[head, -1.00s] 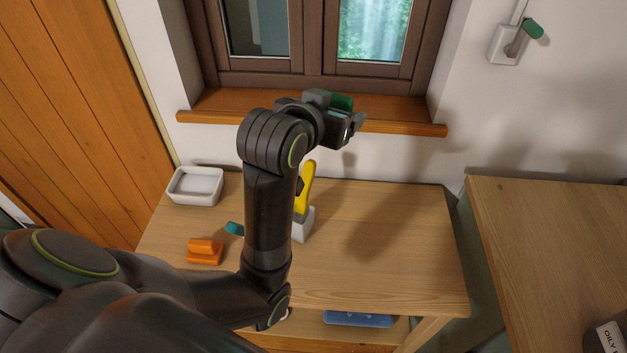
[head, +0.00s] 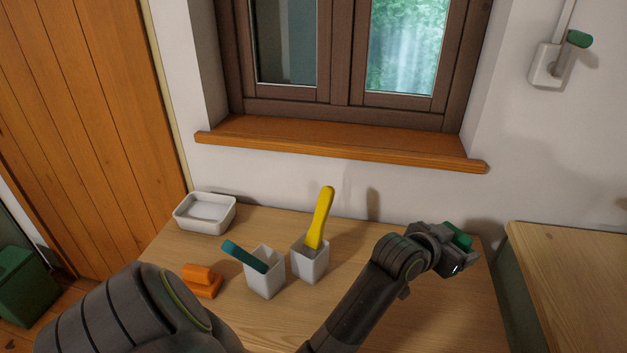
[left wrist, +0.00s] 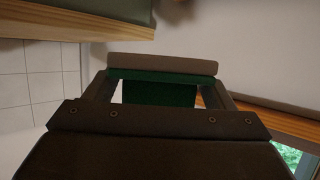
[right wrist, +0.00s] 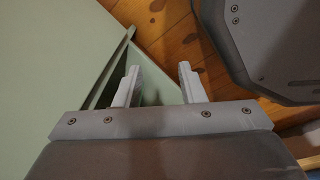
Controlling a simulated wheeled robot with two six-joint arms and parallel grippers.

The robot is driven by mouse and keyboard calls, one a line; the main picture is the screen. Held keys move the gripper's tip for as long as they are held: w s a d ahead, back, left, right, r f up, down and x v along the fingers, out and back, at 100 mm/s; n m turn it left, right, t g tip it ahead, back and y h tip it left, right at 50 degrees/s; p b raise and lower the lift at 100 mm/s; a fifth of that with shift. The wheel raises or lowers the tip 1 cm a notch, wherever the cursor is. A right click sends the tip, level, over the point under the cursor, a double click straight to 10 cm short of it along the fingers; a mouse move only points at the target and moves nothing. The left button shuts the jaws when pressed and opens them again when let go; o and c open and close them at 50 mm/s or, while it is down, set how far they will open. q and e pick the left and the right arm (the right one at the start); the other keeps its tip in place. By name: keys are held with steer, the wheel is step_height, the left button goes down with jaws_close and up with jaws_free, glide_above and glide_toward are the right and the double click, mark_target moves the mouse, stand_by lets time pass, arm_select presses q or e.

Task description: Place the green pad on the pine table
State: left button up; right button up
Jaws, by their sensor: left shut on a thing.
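The green pad (head: 458,235) is between the fingers of my left gripper (head: 460,258), which is shut on it. In the head view it is above the back right part of a light wood table (head: 350,235); the gap below is hard to judge. In the left wrist view the green pad (left wrist: 160,93) shows between the fingers. A second light wood table (head: 580,265) stands at the right; I cannot tell which one is the pine table. My right gripper (right wrist: 158,85) is open and empty in the right wrist view, over wooden floor and pale green panels.
On the nearer table stand a white dish (head: 205,225), an orange block (head: 202,290), a white cup (head: 264,285) with a teal-handled tool, and another white cup (head: 310,272) with a yellow-handled one. The window sill (head: 330,145) is behind. A gap separates the tables.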

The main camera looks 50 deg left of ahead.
arm_select(q)
steer(key=shift+w+f, duration=0.1)
steer(key=shift+f, duration=0.45)
steer(key=b, duration=0.1)
glide_above(433, 291)
steer(key=f, duration=0.9)
steer(key=shift+w+f, duration=0.25)
steer(key=shift+f, duration=0.05)
steer(key=shift+s+f, duration=0.15)
steer(key=shift+f, duration=0.45)
steer(key=o, duration=1)
steer(key=shift+s+f, duration=0.1)
steer(key=shift+f, duration=0.15)
steer(key=shift+r, duration=0.55)
steer(key=v, duration=1.2)
steer(key=shift+w+r+p, duration=0.2)
steer(key=shift+r+p, duration=0.1)
steer(key=shift+r, duration=0.1)
